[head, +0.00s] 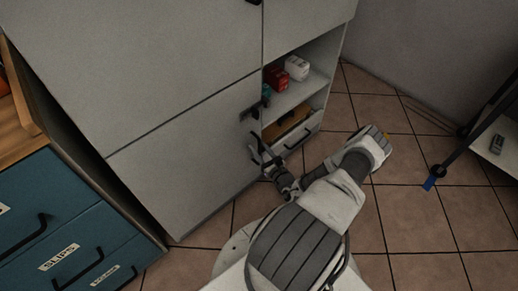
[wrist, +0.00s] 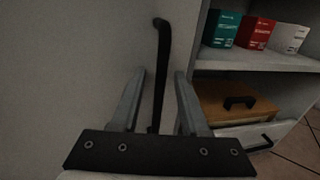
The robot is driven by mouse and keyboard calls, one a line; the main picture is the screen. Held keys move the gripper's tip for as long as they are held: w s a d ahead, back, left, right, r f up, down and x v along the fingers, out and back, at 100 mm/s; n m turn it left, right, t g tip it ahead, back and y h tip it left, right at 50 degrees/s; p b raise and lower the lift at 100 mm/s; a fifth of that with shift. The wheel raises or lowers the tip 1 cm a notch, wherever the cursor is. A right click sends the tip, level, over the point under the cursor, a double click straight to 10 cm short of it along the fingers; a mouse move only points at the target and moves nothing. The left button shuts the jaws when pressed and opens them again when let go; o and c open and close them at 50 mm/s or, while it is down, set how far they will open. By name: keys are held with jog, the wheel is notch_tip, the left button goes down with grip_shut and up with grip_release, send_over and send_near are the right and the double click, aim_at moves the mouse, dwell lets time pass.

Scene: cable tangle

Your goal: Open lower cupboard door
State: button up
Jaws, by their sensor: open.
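The lower cupboard door (head: 185,160) is a large pale grey panel, shut flush with the cabinet front. Its black bar handle (wrist: 162,50) runs upright near the door's right edge in the wrist view. My gripper (wrist: 160,80) is open, with one finger on each side of the handle and gaps visible between fingers and bar. In the head view my gripper (head: 260,148) is at the door's right edge, low on the cabinet. The handle's lower end is hidden behind the gripper's dark palm in the wrist view.
Right of the door are open shelves with teal, red (wrist: 254,33) and white (wrist: 288,38) boxes. Below are a brown box (wrist: 236,104) and a small drawer (wrist: 262,138). Blue drawers (head: 70,230) stand at left. Tiled floor (head: 410,220) is clear at right, before a table with dark legs.

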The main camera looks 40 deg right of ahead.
jog(key=shift+c, duration=0.2)
grip_shut()
dwell(1.2)
